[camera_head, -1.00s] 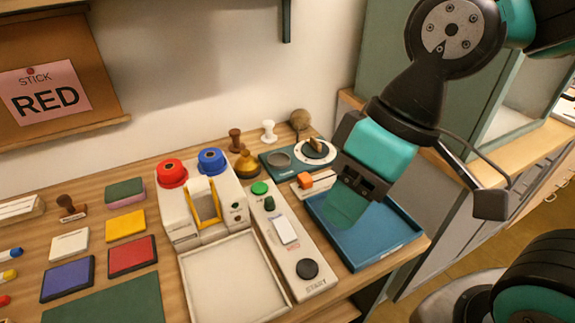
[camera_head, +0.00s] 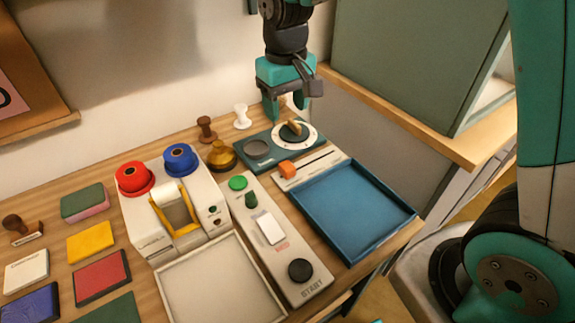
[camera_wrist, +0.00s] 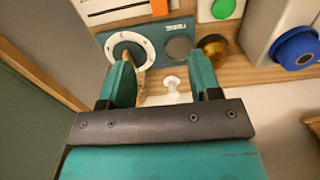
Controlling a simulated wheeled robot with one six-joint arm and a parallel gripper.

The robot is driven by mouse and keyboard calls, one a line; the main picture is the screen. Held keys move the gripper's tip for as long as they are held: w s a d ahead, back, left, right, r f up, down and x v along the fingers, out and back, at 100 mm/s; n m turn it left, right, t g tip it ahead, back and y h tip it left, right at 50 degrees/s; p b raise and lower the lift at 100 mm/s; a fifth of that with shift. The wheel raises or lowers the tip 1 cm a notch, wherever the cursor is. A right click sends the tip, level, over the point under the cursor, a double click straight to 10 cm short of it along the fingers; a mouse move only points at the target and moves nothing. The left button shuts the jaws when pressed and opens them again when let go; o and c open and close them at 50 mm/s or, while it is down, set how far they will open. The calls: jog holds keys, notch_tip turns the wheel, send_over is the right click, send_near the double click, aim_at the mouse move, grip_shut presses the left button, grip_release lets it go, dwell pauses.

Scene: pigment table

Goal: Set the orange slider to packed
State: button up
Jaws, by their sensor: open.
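The orange slider (camera_head: 287,168) sits at the left end of its slot on a white slider plate (camera_head: 322,158), between the dial panel and the blue tray. In the wrist view, part of the orange slider (camera_wrist: 159,7) shows at the top edge, on the white plate (camera_wrist: 115,10). My gripper (camera_head: 286,110) is open and empty, above the back of the table behind the dial. In the wrist view, its green fingers (camera_wrist: 160,84) stand apart, with the dial beyond the left finger. The slider's labels are too small to read.
A teal panel (camera_head: 245,163) carries a white dial (camera_head: 308,136) with a pointer knob. The blue tray (camera_head: 350,210) lies in front, empty. A white stamp (camera_head: 242,116), brown stamp (camera_head: 207,129) and brass weight (camera_head: 221,156) stand nearby. A green cabinet (camera_head: 400,60) rises behind right.

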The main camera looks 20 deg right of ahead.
aim_at(287, 166)
notch_tip(287, 166, down, 17)
jog(key=shift+s+r, duration=0.1)
dwell(0.3)
